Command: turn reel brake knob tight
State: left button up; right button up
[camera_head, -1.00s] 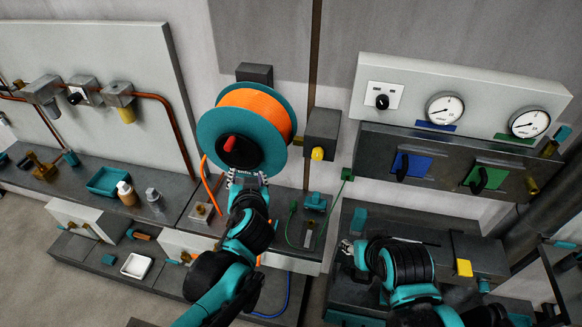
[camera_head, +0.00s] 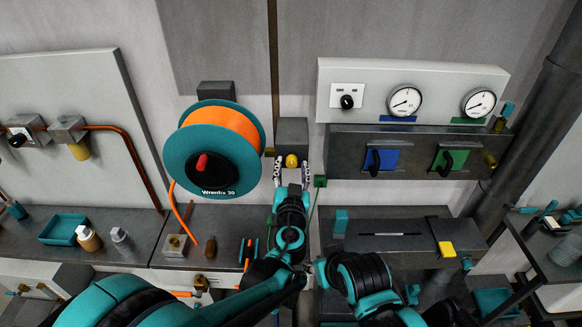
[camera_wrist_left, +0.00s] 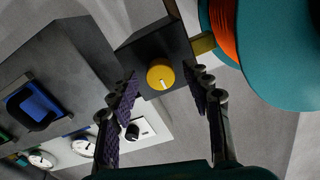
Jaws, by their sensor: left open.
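A yellow knob (camera_head: 291,160) with a pale pointer line sits on the front of a dark box (camera_head: 292,131), just right of the teal reel (camera_head: 182,150) with orange line. My left gripper (camera_head: 293,174) is open in front of this box, one finger on each side of the knob. In the left wrist view, the knob (camera_wrist_left: 160,74) shows between the spread fingers (camera_wrist_left: 165,90), with visible gaps on both sides. No contact shows. My right gripper (camera_head: 320,272) is low at the centre, small and partly hidden by its arm; its jaws are unclear.
A red handle (camera_head: 202,162) is on the reel's black hub. A gauge panel (camera_head: 440,75) and a dark panel with blue (camera_head: 382,160) and green (camera_head: 449,160) switches lie right. A dark bench (camera_head: 195,222) carries bottles and a teal tray (camera_head: 63,229).

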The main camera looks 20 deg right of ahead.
pick_arm(q)
jog(key=shift+w+d, duration=0.1)
jog(key=shift+w, duration=0.3)
grip_shut()
